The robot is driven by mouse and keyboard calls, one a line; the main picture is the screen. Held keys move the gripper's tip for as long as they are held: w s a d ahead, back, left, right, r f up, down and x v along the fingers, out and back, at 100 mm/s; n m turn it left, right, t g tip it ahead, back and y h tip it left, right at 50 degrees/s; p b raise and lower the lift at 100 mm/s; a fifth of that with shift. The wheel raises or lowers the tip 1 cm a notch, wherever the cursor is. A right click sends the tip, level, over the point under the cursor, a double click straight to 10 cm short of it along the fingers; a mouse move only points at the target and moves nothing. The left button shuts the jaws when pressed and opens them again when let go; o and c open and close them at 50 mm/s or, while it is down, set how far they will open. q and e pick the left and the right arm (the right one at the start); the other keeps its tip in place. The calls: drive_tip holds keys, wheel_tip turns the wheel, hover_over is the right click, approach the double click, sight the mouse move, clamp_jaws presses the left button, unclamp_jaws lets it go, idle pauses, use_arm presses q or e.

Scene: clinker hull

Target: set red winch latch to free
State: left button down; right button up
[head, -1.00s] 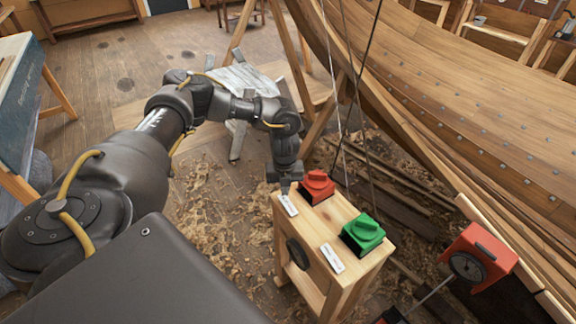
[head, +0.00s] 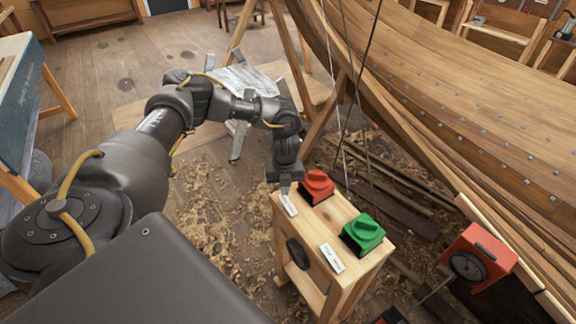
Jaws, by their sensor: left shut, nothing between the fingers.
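The red winch latch (head: 317,187), a red knob on a square red base, sits on top of a small wooden stand (head: 330,219) at its far left corner. A white label (head: 288,205) lies in front of it; its writing is too small to read. My left gripper (head: 285,189) points down just left of the red latch, close to its base and to the label. Its fingers are shut and hold nothing. I cannot tell whether it touches the latch. My right gripper is not in view.
A green latch (head: 363,234) with its own label (head: 332,258) sits nearer on the same stand. A red box with a dial (head: 477,258) stands at the right. Ropes hang behind the stand, beside the planked hull (head: 480,120). Shavings cover the floor at the left.

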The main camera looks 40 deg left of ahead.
sight(285, 201)
use_arm(q)
drive_tip(key=shift+f, duration=0.2)
idle(0.4)
drive_tip(key=shift+f+b, duration=1.25)
drive_tip(key=shift+f, duration=0.5)
idle(0.6)
drive_tip(key=shift+r, duration=0.2)
drive_tip(key=shift+r+p, duration=0.55)
drive_tip(key=shift+p, duration=0.2)
wheel_tip(285, 201, up, 6)
drive_tip(key=p, duration=0.5)
drive_tip(key=shift+f, duration=0.15)
drive_tip(key=shift+f, duration=0.1)
